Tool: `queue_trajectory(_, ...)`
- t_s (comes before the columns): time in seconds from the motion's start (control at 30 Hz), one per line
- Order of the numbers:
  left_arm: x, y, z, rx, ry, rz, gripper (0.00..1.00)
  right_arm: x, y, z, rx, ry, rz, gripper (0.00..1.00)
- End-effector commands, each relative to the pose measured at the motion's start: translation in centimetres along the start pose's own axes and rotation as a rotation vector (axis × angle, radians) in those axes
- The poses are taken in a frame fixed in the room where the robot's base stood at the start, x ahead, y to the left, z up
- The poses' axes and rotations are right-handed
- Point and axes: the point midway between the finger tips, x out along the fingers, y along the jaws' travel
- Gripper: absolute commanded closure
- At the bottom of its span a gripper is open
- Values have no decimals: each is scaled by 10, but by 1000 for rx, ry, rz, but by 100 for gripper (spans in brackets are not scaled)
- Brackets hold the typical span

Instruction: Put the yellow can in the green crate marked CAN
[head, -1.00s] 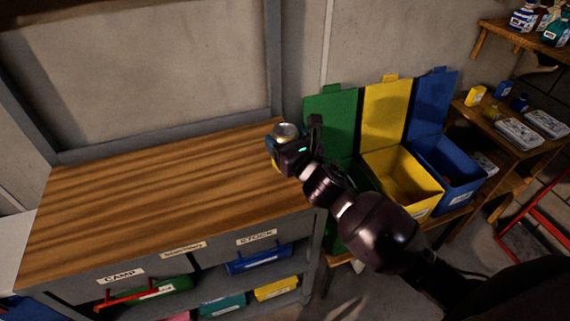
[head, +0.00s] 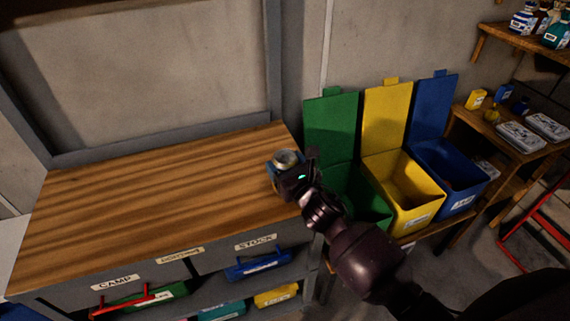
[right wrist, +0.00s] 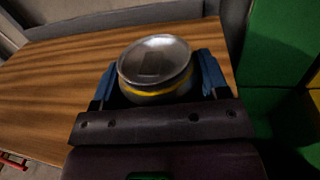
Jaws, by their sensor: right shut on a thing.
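The yellow can (right wrist: 155,62) shows its silver lid and a thin yellow band in the right wrist view. It sits between the blue finger pads of my right gripper (right wrist: 157,84), which is shut on it. In the head view the can (head: 287,158) shows mostly its lid, and my right gripper (head: 285,170) holds it over the right end of the wooden workbench top. The green crate (head: 362,198) stands open just right of the bench, its lid raised against the wall. My right arm hides part of the crate, and no label on it is visible. My left gripper is not in view.
An open yellow crate (head: 424,207) and an open blue crate (head: 463,199) stand right of the green one. The wooden bench top (head: 150,205) is clear. A shelf (head: 500,150) with small items is at right.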

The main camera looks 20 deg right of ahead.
Motion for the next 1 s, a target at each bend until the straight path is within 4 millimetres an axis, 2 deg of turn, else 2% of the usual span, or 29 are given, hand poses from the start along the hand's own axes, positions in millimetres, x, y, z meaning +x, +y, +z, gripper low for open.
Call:
queue_trajectory(0.1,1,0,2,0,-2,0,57,0,0,-4,1,1,0,54)
queue_trajectory(0.13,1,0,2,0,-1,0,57,0,0,-3,1,1,0,28)
queue_trajectory(0.27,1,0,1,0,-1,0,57,0,0,-3,0,1,0,8)
queue_trajectory(0.63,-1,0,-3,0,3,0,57,0,0,3,-1,-1,0,7)
queue_trajectory(0.77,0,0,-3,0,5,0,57,-16,0,-1,-1,2,0,7)
queue_trajectory(1.0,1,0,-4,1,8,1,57,-62,0,-1,-1,3,-1,7)
